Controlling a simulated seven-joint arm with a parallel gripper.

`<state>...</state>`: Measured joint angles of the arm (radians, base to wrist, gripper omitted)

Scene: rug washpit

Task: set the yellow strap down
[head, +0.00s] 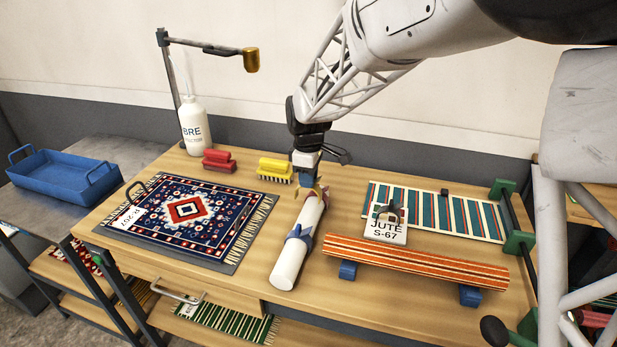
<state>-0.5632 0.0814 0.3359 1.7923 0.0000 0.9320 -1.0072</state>
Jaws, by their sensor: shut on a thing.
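My gripper (306,178) points down over the far end of a white roll (291,256) on the wooden bench. It is shut on the yellow strap (319,189), of which only a small yellowish part shows at the fingertips. The strap is at the roll's far end; I cannot tell whether it goes around the roll or only touches it. A blue strap (299,236) is around the middle of the roll. The fingers hide most of the yellow strap.
A patterned rug (226,219) lies left of the roll. Yellow (275,167) and red (219,159) brushes and a white bottle (194,126) stand behind it. An orange striped roll (420,262) on blue blocks and a JUTE tag (388,231) are right. Bare bench (330,296) shows in front.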

